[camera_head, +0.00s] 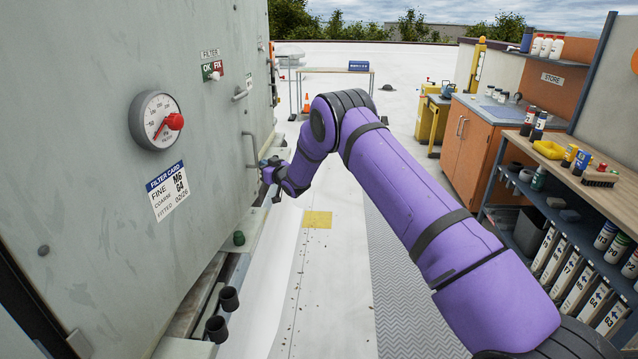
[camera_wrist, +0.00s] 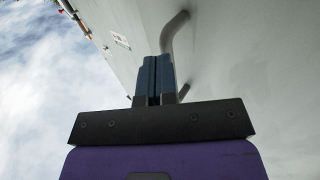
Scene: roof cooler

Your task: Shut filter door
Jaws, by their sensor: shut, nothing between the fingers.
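The filter door appears to be part of the large grey-green metal wall (camera_head: 110,235) on the left in the head view; its outline is hard to make out. A long vertical bar handle (camera_head: 249,150) stands on the wall's far part. My gripper (camera_head: 267,164) is at the lower part of this handle, its fingers close to the metal. In the wrist view my gripper (camera_wrist: 155,78) is shut, its two dark blue fingers together. The grey handle (camera_wrist: 171,40) rises just right of the fingertips, with nothing held. Whether fingers and handle touch, and whether the door is flush, I cannot tell.
A round gauge (camera_head: 157,121), a filter card (camera_head: 167,191) and an OK/FIX switch plate (camera_head: 212,71) are on the wall. Black pipe stubs (camera_head: 217,328) stick out below. Shelves (camera_head: 560,206) with bottles stand right. The floor between has free room around a yellow patch (camera_head: 317,219).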

